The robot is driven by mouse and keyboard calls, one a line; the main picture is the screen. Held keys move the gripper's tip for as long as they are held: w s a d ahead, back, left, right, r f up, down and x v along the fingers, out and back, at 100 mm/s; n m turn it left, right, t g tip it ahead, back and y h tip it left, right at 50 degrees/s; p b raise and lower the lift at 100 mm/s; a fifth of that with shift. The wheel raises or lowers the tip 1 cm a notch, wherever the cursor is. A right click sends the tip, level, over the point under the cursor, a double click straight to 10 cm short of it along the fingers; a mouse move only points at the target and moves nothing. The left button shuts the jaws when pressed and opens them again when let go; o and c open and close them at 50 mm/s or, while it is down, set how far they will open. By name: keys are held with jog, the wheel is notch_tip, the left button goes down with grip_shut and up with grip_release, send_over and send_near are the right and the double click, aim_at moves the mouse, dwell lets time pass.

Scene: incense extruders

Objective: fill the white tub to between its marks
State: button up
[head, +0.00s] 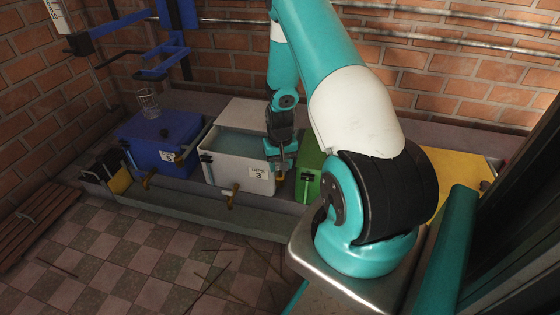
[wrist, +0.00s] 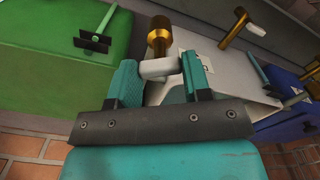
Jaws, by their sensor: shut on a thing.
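The white tub (head: 226,171) stands between a blue and a green tub. Bluish liquid (head: 240,142) shows inside it; its level marks cannot be made out. A label with a 3 (head: 258,174) is on its front. My gripper (head: 281,158) is at the tub's right front corner. In the wrist view my gripper (wrist: 160,70) has its teal fingers shut on a pale grey cylindrical piece (wrist: 157,69) by a brass fitting (wrist: 158,36), seemingly a tap at the white tub (wrist: 215,85). Where the piece joins the tub is hidden.
The blue tub (head: 155,133) is on the left, the green tub (head: 308,176) close on the right. Brass taps (head: 232,195) stand along the low trough in front. A wire basket (head: 149,103) is above the blue tub. The tiled floor (head: 130,260) in front is mostly clear.

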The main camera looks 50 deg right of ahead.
jog(key=o, duration=0.9)
jog(key=shift+r, duration=0.1)
notch_tip(320, 180, up, 17)
jog(key=p, duration=0.7)
jog(key=shift+r, duration=0.15)
